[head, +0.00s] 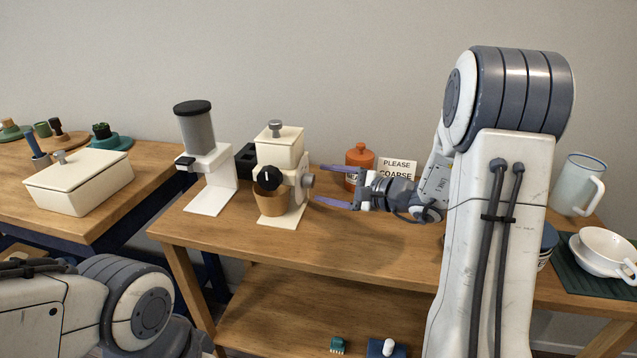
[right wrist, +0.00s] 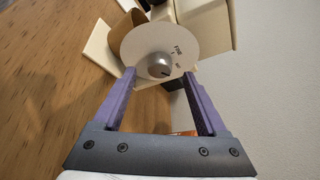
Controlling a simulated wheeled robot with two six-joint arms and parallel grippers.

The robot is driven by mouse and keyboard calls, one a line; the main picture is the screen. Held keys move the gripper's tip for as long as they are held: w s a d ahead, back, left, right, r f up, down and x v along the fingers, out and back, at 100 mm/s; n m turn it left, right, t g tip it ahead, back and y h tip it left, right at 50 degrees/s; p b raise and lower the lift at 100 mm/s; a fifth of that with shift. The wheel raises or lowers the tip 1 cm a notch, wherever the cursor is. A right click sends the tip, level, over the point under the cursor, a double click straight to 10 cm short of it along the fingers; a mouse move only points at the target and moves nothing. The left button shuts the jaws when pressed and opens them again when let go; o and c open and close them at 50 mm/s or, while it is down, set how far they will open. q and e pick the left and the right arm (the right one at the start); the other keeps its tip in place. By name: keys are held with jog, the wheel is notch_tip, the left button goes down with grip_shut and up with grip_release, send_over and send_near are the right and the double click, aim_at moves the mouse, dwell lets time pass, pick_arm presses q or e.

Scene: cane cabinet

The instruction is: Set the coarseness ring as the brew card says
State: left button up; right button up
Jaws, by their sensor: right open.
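The cream grinder (head: 282,157) stands upright on the wooden table, with a black knob on its front and a tan cup below. On its right side is a round dial, edge-on in the head view. In the right wrist view this pale dial (right wrist: 184,32) faces me, with a grey centre knob (right wrist: 159,65) and the word FINE; the other lettering is too small to read. My left gripper is not in view.
An orange jar (head: 359,156) stands behind my right gripper. A white stand with a grey cylinder (head: 196,130) is left of the grinder. A pale mug (head: 577,182) and white cups (head: 603,247) are at the right. A lidded cream box (head: 80,183) sits on the left table.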

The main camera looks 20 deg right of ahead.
aim_at(313, 181)
jog(key=shift+x, duration=1.6)
grip_shut()
